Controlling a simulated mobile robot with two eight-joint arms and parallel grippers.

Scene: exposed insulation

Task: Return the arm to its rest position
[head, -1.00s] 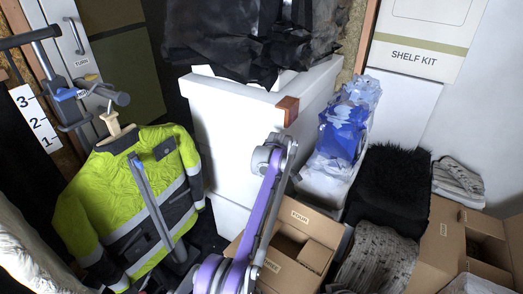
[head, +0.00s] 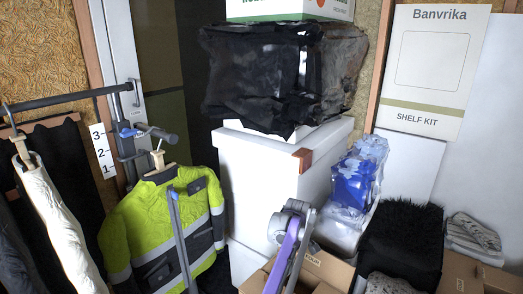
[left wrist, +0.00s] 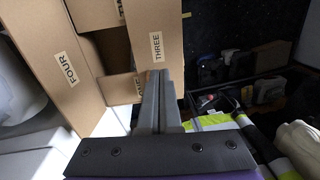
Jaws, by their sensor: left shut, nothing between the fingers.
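In the left wrist view my left gripper (left wrist: 160,75) is shut, its two grey fingers together and nothing between them. Its fingertips overlap the cardboard flap marked THREE (left wrist: 153,45); I cannot tell whether they touch it. In the head view a purple and grey link of my arm (head: 286,255) rises from the bottom edge in front of the white cabinet. No gripper fingers show clearly there. My right gripper is in neither view.
A hi-vis jacket (head: 145,225) hangs left of my arm. The white cabinet (head: 255,170) bears a black bundle (head: 260,75). Open cardboard boxes (head: 325,268) stand low beside the arm. A blue plastic-wrapped item (head: 352,188) and a black furry item (head: 405,235) lie to the right.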

